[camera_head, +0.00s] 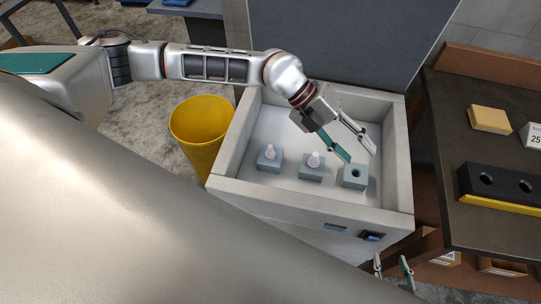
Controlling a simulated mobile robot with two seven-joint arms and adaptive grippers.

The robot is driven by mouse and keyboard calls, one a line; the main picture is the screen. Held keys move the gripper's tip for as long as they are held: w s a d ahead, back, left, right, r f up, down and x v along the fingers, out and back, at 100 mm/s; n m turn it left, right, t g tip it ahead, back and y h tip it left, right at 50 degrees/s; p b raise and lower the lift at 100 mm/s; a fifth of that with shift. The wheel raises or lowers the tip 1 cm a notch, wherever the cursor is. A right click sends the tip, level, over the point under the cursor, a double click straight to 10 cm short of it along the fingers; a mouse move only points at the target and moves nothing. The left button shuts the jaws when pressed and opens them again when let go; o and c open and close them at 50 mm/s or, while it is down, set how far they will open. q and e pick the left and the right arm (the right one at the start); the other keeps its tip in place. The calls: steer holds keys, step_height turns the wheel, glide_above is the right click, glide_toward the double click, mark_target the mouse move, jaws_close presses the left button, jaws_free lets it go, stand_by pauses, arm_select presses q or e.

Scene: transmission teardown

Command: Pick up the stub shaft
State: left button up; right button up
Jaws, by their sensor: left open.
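Two small pale stepped parts stand upright in blue-grey holder blocks inside a white open-topped bin (228,145). One pale part (270,152) is in the left block (269,166), the other (315,160) in the middle block (312,174). Which one is the stub shaft I cannot tell. The right block (354,181) shows a dark hole with nothing in it. My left gripper (360,157) reaches into the bin, open and empty, with its fingertips just above and behind the right block. My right gripper (392,264) is low in front of the bin, fingers apart and empty.
A yellow bin (199,130) stands left of the white bin. A dark table (460,140) on the right holds a yellow block (490,118), a white block (531,135) and a black two-hole fixture (497,185). A grey panel (340,40) rises behind the bin.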

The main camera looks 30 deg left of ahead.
arm_select(q)
steer(key=a+f+m+y, duration=0.3)
steer(key=a+f+y, duration=0.2)
steer(key=a+f, duration=0.3)
steer(key=m+y, duration=0.3)
steer(key=y, duration=0.2)
glide_above(270, 146)
steer(key=shift+s+d+f, duration=0.1)
steer(key=shift+s+f, duration=0.05)
steer(key=shift+f, duration=0.45)
steer(key=shift+s+d+f, duration=0.1)
steer(key=shift+f, duration=0.45)
steer(key=shift+a+f+y, duration=0.2)
steer(key=shift+f+y, duration=0.1)
steer(key=shift+w+f, duration=0.15)
steer(key=shift+f, duration=1.65)
steer(key=shift+w+f, duration=0.1)
steer(key=shift+f, duration=1.65)
steer(key=shift+d, duration=0.1)
jaws_close()
